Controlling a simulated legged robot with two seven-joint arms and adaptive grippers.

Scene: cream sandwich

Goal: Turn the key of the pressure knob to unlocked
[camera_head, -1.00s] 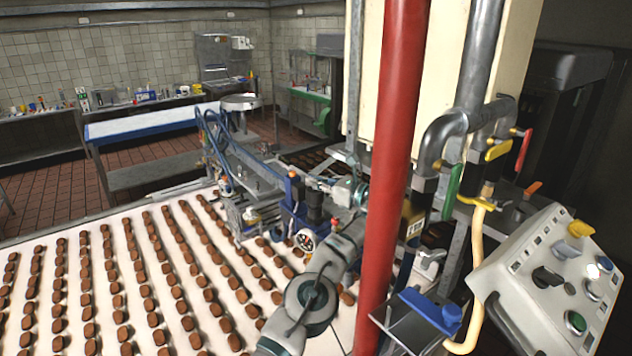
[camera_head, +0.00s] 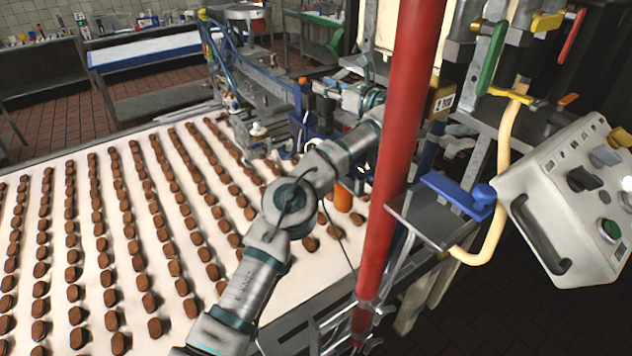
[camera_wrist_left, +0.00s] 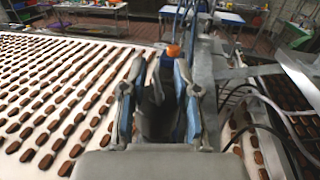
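My left arm comes in from the bottom left and passes close to the red pipe. My left gripper (camera_head: 322,88) points left over the conveyor machine, close to a small orange knob-like piece (camera_head: 303,81). In the left wrist view my left gripper (camera_wrist_left: 160,85) is open, its blue-padded fingers apart. The orange piece (camera_wrist_left: 173,51) shows just beyond the fingertips, not between them. I cannot tell whether this is the pressure knob's key, nor its setting. My right gripper is not in view.
A white conveyor (camera_head: 62,300) carries rows of brown biscuits. A red pipe (camera_head: 400,130) stands upright beside my arm. A grey control panel (camera_head: 560,215) with several knobs is at the right. Valves with green (camera_head: 491,58) and red handles sit at the upper right.

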